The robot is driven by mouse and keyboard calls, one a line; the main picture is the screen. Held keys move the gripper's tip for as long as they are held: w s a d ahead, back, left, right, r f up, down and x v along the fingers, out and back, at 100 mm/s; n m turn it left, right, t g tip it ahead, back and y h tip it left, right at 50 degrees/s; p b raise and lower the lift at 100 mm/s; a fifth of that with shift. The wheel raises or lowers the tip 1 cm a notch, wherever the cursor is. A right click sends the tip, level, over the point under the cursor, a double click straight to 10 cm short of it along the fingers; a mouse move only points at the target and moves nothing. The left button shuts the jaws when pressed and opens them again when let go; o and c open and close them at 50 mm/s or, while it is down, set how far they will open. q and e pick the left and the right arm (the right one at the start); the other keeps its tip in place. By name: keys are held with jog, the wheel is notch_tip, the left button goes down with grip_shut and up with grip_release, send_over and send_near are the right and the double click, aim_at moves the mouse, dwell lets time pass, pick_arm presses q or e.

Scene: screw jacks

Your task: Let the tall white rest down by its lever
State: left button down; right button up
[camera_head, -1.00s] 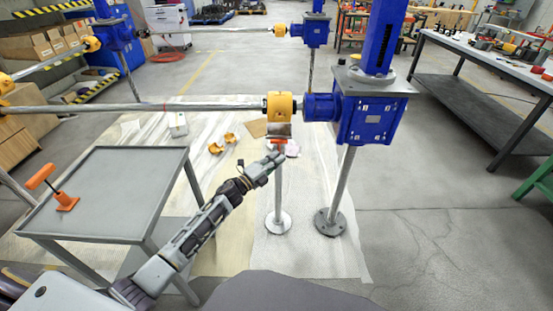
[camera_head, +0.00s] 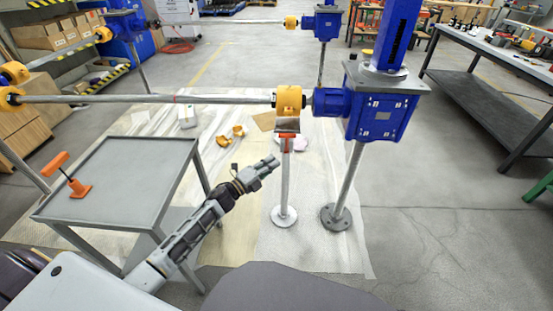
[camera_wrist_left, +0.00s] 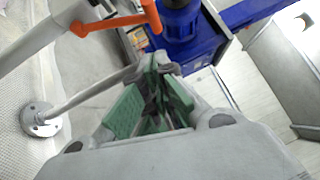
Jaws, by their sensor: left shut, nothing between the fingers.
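The tall white rest (camera_head: 285,185) stands upright on a round white foot, its grey cradle just under the yellow coupling (camera_head: 289,101) on the long shaft. I cannot tell whether cradle and coupling touch. Its orange lever (camera_head: 287,137) sits below the cradle. In the left wrist view the lever (camera_wrist_left: 110,24) crosses the top, beside the pale post (camera_wrist_left: 38,40). My left gripper (camera_head: 273,161) is shut and empty, below and left of the lever, apart from it. Its green-padded fingers (camera_wrist_left: 155,68) also show in the wrist view. My right gripper is out of view.
The blue screw jack (camera_head: 378,105) stands right of the rest on a grey leg. A grey table (camera_head: 125,180) at left holds an orange-handled tool (camera_head: 72,183). Yellow coupling halves (camera_head: 230,136) lie on the floor sheet. The long shaft (camera_head: 150,98) crosses above.

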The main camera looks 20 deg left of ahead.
pick_arm(q)
jog(key=shift+v, duration=1.75)
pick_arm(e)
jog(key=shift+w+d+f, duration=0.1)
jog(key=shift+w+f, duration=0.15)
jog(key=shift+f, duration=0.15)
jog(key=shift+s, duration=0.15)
